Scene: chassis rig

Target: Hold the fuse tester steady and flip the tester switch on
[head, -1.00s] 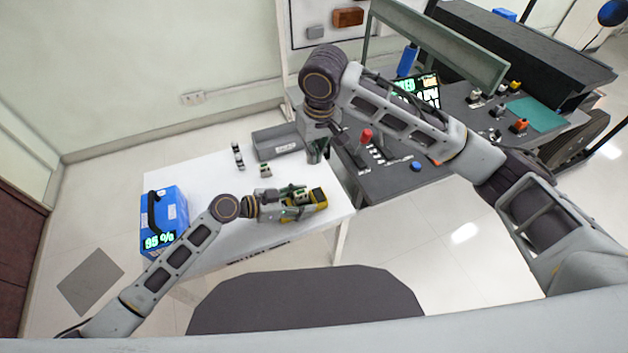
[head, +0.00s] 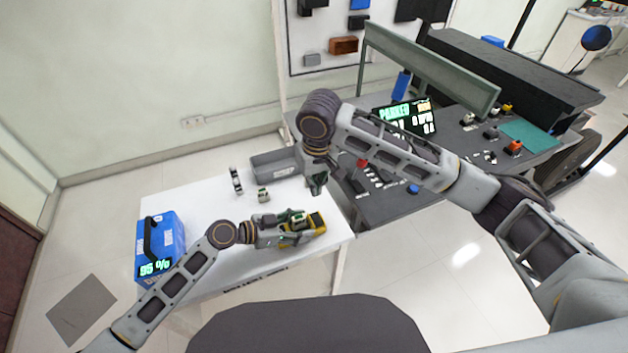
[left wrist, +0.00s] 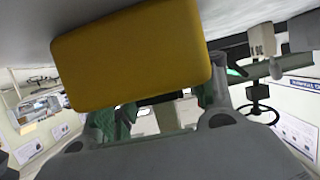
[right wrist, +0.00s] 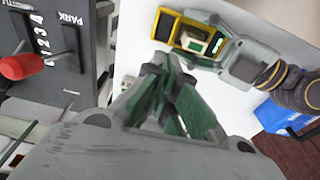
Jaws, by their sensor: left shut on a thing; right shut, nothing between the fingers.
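The yellow fuse tester (head: 317,224) is on the white table near its right end. It fills the upper part of the left wrist view as a yellow block (left wrist: 130,55), and in the right wrist view it is a yellow-edged case (right wrist: 170,28). My left gripper (head: 294,231) is shut on it from the left. My right gripper (head: 318,187) is shut and empty, apart from the tester and beyond it in the head view. Its closed green fingers show in the right wrist view (right wrist: 168,85). I cannot make out the tester's switch clearly.
A blue battery box (head: 160,245) stands at the table's left end. A grey bin (head: 275,165) and small parts (head: 236,181) (head: 263,195) are at the back. A dark console with a red-knobbed lever (right wrist: 22,66) adjoins the table's right side. The table's middle left is clear.

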